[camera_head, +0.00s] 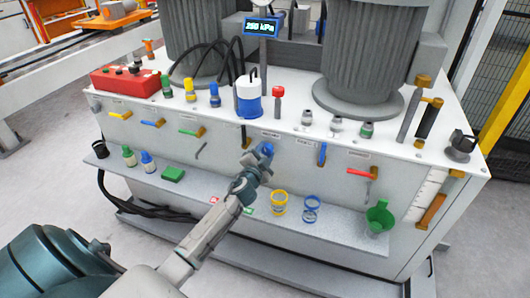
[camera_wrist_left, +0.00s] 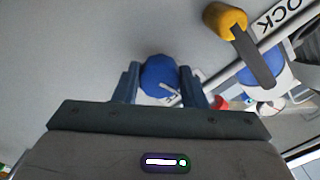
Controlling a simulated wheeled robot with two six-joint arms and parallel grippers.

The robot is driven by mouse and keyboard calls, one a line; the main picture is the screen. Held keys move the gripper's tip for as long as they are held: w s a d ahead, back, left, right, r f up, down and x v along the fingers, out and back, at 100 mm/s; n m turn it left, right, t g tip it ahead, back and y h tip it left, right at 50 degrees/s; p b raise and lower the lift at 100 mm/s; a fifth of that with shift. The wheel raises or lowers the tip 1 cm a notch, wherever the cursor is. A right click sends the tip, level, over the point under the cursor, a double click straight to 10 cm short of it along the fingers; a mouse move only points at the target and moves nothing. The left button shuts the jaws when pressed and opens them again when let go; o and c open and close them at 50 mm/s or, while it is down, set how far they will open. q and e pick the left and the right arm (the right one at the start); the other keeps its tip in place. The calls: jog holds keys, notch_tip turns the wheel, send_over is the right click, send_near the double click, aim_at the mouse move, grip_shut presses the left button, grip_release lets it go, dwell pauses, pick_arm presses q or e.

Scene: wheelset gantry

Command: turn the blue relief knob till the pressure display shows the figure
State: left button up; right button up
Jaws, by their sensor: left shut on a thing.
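The blue relief knob (camera_head: 267,149) sits on the white front panel of the bench. In the left wrist view the knob (camera_wrist_left: 159,76) is round with a pale pointer mark, and it lies between the two fingers. My left gripper (camera_head: 259,158) has reached the panel and is shut on the knob; in the left wrist view its fingers (camera_wrist_left: 160,86) stand on either side of it. The pressure display (camera_head: 261,27) stands above the bench top and seems to read 250 kPa, though the small digits are not sharp. My right gripper is not in view.
Several coloured valve levers line the panel, among them a blue one (camera_head: 322,154) and a red one (camera_head: 362,172) right of the knob. The lower shelf holds a yellow ring cup (camera_head: 279,203), a blue one (camera_head: 311,209) and a green funnel (camera_head: 379,217).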

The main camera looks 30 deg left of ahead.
pick_arm(q)
jog(key=shift+m, duration=1.2)
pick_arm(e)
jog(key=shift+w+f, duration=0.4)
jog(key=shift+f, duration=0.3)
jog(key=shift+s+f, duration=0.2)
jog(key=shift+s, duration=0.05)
pick_arm(q)
jog(key=o, duration=1)
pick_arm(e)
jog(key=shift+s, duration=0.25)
pick_arm(q)
jog(key=shift+s, duration=0.1)
